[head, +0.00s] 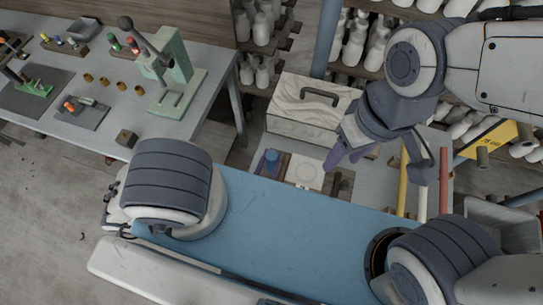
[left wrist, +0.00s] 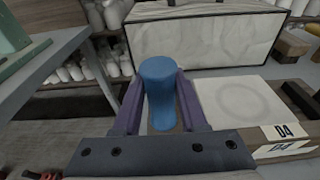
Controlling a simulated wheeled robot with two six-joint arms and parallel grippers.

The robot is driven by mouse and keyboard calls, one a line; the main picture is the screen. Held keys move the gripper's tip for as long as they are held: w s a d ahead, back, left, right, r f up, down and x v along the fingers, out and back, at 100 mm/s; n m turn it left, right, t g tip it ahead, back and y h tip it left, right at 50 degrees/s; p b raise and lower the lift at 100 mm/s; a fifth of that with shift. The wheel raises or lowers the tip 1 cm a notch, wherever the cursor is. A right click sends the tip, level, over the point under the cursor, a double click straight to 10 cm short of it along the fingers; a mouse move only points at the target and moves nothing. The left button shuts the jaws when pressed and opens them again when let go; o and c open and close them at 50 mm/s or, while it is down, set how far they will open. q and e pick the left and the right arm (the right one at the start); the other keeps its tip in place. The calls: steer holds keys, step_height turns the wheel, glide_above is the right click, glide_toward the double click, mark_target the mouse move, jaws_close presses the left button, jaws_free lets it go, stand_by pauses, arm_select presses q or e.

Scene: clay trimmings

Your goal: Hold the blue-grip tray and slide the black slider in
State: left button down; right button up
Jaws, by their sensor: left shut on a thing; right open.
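The blue grip (left wrist: 158,75) stands upright between the purple fingers of my left gripper (left wrist: 160,100), which is shut on it. The blue grip also shows in the head view (head: 271,157). A black piece, probably the slider (left wrist: 299,98), lies at the plate's right side. In the head view, my right gripper (head: 350,158) is open and empty, above the right side of the plate. It partly hides that area.
A pale marbled case (head: 309,106) with a dark handle stands behind the tray. Yellow, white and red rods (head: 444,180) stand to the right. A side table (head: 50,107) with a green press (head: 176,75) is at the left. Shelves of white bottles line the back.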

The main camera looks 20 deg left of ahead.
steer(key=shift+o, duration=0.4)
stand_by(0.7)
steer(key=m+h, duration=0.1)
steer(key=m, duration=0.5)
glide_above(347, 183)
step_height(347, 183, down, 22)
step_height(347, 183, down, 12)
steer(key=shift+r, duration=0.15)
jaws_close()
stand_by(1.1)
